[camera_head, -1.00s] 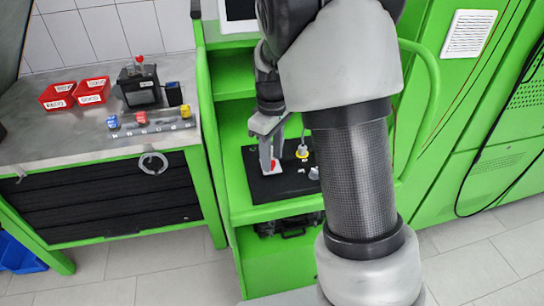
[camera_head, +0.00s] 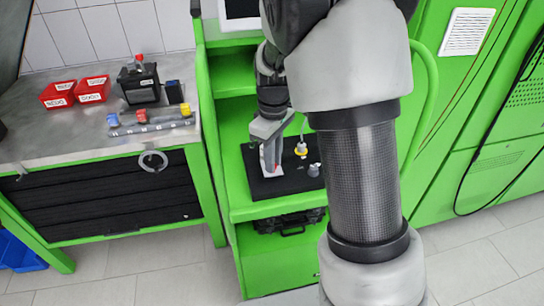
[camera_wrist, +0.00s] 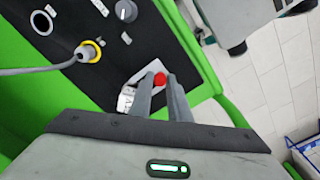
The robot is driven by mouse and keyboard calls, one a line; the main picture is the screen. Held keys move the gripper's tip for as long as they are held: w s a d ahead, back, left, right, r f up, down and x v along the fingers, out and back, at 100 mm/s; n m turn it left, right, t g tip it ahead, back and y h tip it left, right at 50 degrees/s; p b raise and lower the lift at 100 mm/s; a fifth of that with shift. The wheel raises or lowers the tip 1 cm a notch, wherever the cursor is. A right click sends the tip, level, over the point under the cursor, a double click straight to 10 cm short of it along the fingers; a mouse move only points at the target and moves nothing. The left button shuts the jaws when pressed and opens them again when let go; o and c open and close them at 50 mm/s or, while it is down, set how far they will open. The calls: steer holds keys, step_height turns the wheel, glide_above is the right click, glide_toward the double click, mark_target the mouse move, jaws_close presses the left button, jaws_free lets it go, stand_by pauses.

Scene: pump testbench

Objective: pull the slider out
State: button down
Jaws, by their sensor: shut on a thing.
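The slider appears to be a small red knob (camera_wrist: 160,79) on a white plate (camera_wrist: 128,98), set in the black panel of the green bench. In the wrist view the two grey fingers of my gripper (camera_wrist: 161,86) are on either side of the red knob, closed on it. In the head view my gripper (camera_head: 270,167) reaches down to the panel (camera_head: 292,182), and its fingers largely hide the knob. How deep the grip goes cannot be seen.
A yellow-ringed connector (camera_wrist: 88,52) with a grey cable is beside the knob, near a dark rotary dial (camera_wrist: 126,11). On the left, a workbench (camera_head: 60,140) holds red bins (camera_head: 93,90) and a black device (camera_head: 139,84). A green handrail (camera_head: 430,110) stands right of my arm.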

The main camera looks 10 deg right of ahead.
steer(key=shift+s, duration=0.85)
steer(key=c, duration=1.7)
jaws_free()
steer(key=shift+o, duration=0.2)
steer(key=shift+w, duration=0.1)
steer(key=shift+r, duration=0.25)
step_height(320, 180, up, 17)
steer(key=p, duration=0.1)
